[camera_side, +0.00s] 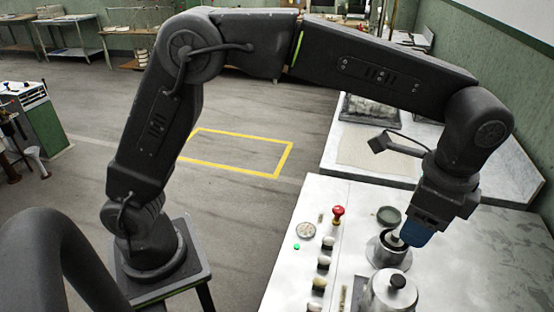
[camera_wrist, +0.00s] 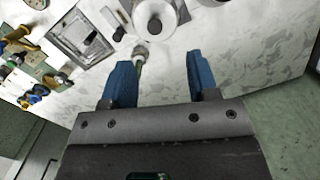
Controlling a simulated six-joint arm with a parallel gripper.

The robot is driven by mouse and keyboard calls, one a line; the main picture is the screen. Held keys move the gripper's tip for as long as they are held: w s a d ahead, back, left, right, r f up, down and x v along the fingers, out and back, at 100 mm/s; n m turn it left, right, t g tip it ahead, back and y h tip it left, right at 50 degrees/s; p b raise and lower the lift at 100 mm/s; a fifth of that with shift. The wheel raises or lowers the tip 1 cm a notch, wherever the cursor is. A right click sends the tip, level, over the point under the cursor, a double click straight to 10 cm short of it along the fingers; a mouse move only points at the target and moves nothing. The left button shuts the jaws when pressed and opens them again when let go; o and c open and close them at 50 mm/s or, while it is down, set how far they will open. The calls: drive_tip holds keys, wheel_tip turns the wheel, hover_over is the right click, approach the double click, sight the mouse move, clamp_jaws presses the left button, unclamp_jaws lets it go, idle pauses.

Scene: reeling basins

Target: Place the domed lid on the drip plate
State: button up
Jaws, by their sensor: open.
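A domed metal lid with a black knob (camera_side: 397,284) sits on a round metal vessel at the bottom of the side view. A small dark round dish (camera_side: 389,215), possibly the drip plate, lies on the pale worktop behind a metal basin (camera_side: 384,252). My gripper (camera_side: 407,241) points down by that basin, behind the lid and apart from it. In the wrist view the blue fingers (camera_wrist: 159,82) are spread wide with nothing held between them. A round pale thing with a centre knob (camera_wrist: 155,17) shows ahead of them; I cannot tell if it is the lid.
A red button (camera_side: 337,212) and several small knobs line the worktop's left side. A second stone-topped bench (camera_side: 375,155) with a dark tray stands behind. The worktop to the right (camera_side: 475,255) is clear. In the wrist view a framed rectangular recess (camera_wrist: 85,35) lies at upper left.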

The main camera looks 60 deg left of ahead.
drive_tip(key=s+a+r+n+t+h, duration=0.1)
drive_tip(key=s+a+r+n+t, duration=0.2)
drive_tip(key=s+a, duration=0.5)
drive_tip(key=s+a+r+n+t+h, duration=0.1)
drive_tip(key=s+a+r+n, duration=0.2)
drive_tip(key=a+n, duration=0.55)
drive_tip(key=s+a+f+n+t, duration=0.1)
drive_tip(key=s+a+f, duration=0.2)
drive_tip(key=s+a, duration=0.3)
drive_tip(key=shift+s+a+f+t+y, duration=0.2)
drive_tip(key=shift+a+t+y, duration=0.1)
drive_tip(key=shift+t+y, duration=0.1)
